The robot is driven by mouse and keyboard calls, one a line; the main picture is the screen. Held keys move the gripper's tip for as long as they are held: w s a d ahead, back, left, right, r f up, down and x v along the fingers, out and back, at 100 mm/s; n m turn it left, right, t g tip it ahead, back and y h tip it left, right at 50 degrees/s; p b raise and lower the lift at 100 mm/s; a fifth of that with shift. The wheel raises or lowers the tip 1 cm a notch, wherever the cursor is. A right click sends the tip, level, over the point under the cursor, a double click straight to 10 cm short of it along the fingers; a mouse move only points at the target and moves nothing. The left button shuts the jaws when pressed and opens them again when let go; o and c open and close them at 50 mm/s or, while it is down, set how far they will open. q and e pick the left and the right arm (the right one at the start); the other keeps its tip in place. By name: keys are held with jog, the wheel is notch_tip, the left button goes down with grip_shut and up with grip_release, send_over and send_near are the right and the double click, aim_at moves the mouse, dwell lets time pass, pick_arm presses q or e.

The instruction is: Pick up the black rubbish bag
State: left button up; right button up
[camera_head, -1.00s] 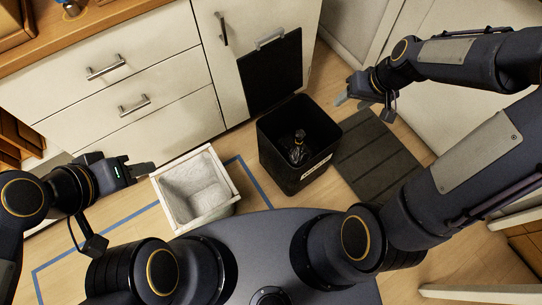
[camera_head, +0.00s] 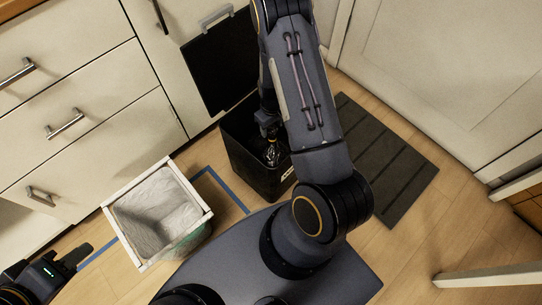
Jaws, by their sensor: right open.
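The black rubbish bag (camera_head: 271,155) shows as a small shiny dark bundle inside the black bin (camera_head: 236,158), which stands on the floor in front of the cabinet. My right gripper (camera_head: 268,134) reaches down into the bin opening, just above the bag's top. Its fingers are dark and small here, and I cannot tell whether they touch the bag. My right arm hides the bin's right side. My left gripper (camera_head: 70,262) is at the lower left, away from the bin, with its finger gap not clear.
A white-framed bin with a grey liner (camera_head: 155,213) stands left of the black bin. A dark ribbed mat (camera_head: 390,165) lies to the right. Cabinet drawers (camera_head: 90,130) stand behind at left. Blue tape (camera_head: 222,187) marks the floor. A pale bar (camera_head: 490,277) is at the lower right.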

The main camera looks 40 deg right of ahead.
aim_at(272, 149)
jog(key=f, duration=0.1)
jog(key=f+b, duration=0.1)
jog(key=f, duration=0.2)
jog(key=shift+s+a+f+b, duration=0.1)
jog(key=shift+s+b, duration=0.2)
jog(key=shift+c, duration=0.3)
grip_shut()
dwell(0.8)
